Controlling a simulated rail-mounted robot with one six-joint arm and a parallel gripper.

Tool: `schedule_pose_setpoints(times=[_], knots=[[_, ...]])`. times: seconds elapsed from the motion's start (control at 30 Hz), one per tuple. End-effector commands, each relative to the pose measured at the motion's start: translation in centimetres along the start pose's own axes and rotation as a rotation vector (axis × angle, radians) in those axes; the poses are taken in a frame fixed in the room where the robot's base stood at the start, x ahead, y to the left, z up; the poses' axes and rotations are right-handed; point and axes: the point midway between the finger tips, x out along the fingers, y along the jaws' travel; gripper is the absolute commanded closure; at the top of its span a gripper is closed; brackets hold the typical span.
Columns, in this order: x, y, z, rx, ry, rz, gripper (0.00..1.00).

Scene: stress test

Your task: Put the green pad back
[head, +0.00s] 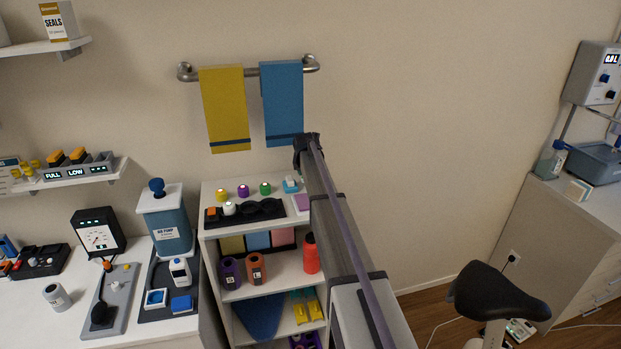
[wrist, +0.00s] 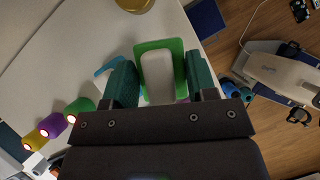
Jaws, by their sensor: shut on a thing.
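The green pad (wrist: 150,46) shows in the wrist view as a bright green rectangle with a pale white block-like middle. It sits between the two teal fingers of my gripper (wrist: 162,80), which is shut on it. A white shelf top lies below it in that view; I cannot tell how large the gap is. In the head view my arm hides the gripper and the pad. The light blue item with a white top (head: 291,185) and the purple pad (head: 302,202) are on the shelf top beside my arm.
Yellow, purple and green round items (head: 243,190) stand on the shelf unit's top, behind a black tray (head: 262,209). Yellow (head: 225,100) and blue (head: 283,100) towels hang on a wall rail above. A dark seat (head: 497,292) stands to the right.

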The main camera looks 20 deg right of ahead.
Motion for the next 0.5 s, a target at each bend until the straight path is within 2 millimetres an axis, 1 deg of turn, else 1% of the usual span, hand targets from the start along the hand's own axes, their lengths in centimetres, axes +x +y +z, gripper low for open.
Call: schedule_pose_setpoints(times=[0.03,0.07,0.1,0.2,0.37,0.5], knots=[[0.5,0.2,0.9,0.001,0.0,0.0,0.74],[1.3,0.1,0.7,0.001,0.0,-0.001,0.74],[2.6,-0.1,-0.4,0.003,0.0,-0.001,0.74],[4.0,-0.4,-1.2,0.005,0.0,-0.003,0.74],[3.6,-0.4,-0.9,0.006,0.0,-0.003,0.74],[3.8,-0.4,-1.0,0.006,0.0,-0.003,0.74]])
